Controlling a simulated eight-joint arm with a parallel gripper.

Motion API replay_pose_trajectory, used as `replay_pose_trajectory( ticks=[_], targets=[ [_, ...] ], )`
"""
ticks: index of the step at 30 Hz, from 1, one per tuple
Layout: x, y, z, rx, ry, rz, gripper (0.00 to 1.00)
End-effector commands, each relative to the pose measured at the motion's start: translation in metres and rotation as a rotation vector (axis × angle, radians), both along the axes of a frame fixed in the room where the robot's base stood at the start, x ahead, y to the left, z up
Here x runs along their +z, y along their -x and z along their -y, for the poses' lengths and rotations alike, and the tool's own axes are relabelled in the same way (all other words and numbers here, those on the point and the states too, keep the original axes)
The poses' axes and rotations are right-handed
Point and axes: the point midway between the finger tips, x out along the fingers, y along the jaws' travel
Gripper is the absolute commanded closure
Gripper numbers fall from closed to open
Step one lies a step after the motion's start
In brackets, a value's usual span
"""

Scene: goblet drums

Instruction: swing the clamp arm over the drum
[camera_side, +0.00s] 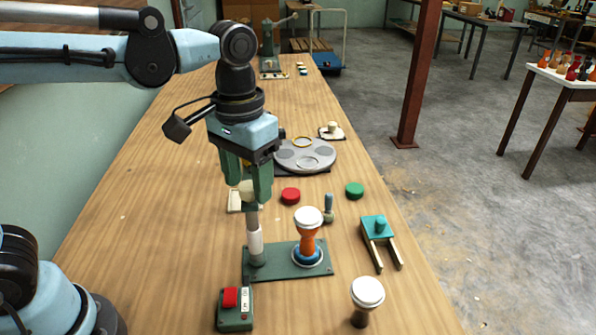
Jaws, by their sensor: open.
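My gripper (250,190) points down over the table with its two green fingers apart. A cream knob (246,192) shows between and behind the fingertips; I cannot tell whether they touch it. Below stands a grey post with a white sleeve (254,242), upright on the left of a green base plate (286,270). The clamp arm itself is largely hidden by my gripper, and its direction is unclear. An orange drum (309,241) with a white head stands upright in a blue ring seat (307,254) on the right of the plate. Nothing visible covers the drum head.
A red-topped switch box (235,312) is in front. A brown drum (361,315), teal fork-shaped tool (379,240), green disc (354,190), red disc (290,195) and small grey-blue handle (328,208) stand around the plate. A round grey turntable (318,160) is behind.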

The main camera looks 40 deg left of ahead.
Motion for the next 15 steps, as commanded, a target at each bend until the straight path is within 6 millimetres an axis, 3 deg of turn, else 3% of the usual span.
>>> replay_pose_trajectory(
  ticks=[9,15],
  targets=[
    [-0.0017,0.0,0.0,0.0,0.0,0.0,0.43],
    [-0.0015,0.0,0.0,0.0,0.0,0.0,0.73]
  ],
)
